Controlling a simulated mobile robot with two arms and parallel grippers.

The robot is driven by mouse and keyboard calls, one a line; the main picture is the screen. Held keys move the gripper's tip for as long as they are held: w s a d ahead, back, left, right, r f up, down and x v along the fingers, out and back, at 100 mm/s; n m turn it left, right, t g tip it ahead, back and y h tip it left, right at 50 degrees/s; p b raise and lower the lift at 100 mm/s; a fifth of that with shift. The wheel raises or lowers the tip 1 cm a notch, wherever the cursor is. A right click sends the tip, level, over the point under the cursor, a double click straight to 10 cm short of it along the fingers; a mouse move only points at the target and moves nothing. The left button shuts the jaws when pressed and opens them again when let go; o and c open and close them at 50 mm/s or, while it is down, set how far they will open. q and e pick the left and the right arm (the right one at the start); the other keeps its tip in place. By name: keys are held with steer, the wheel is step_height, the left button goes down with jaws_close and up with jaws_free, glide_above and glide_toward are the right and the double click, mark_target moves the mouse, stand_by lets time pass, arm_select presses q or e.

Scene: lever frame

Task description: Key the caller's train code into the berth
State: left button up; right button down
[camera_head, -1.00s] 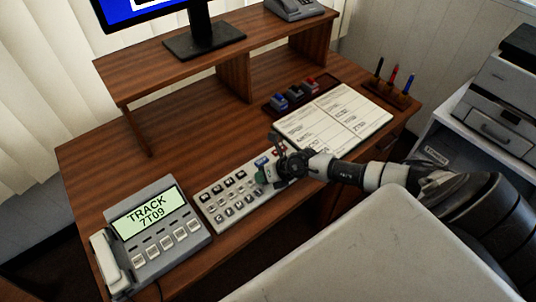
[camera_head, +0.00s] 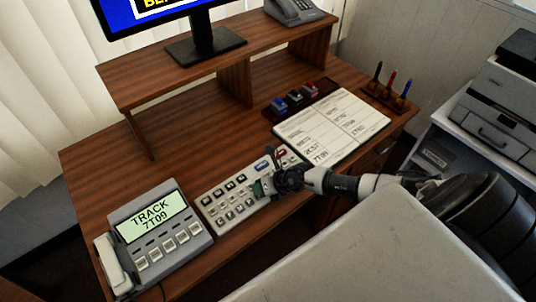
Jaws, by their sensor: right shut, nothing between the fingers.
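The telephone (camera_head: 156,238) at the front left of the desk has a lit screen (camera_head: 151,218) reading "TRACK 7T09". The keypad panel (camera_head: 217,206) lies to its right, with rows of dark and light keys, a blue key and a red key. My right gripper (camera_head: 268,186) is shut and empty over the right part of the panel and hides some keys. Whether it touches a key cannot be told. A monitor (camera_head: 160,12) on the shelf shows part of a blue screen with yellow lettering, cut off by the frame. My left gripper is not in view.
A paper sheet (camera_head: 333,126) with written entries lies right of the panel. Behind it is a tray with several stamps (camera_head: 295,97). A pen holder (camera_head: 387,95) stands at the desk's right end. A shelf (camera_head: 170,73) spans the back; a second phone (camera_head: 293,10) sits on it.

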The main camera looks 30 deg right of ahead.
steer(key=shift+f, duration=0.4)
stand_by(0.5)
stand_by(0.3)
steer(key=shift+r+p, duration=0.75)
steer(key=shift+r, duration=0.1)
steer(key=v, duration=1)
steer(key=shift+s+d+r+p, duration=0.15)
steer(key=shift+s+r+p, duration=0.1)
steer(key=shift+p, duration=0.15)
stand_by(1.5)
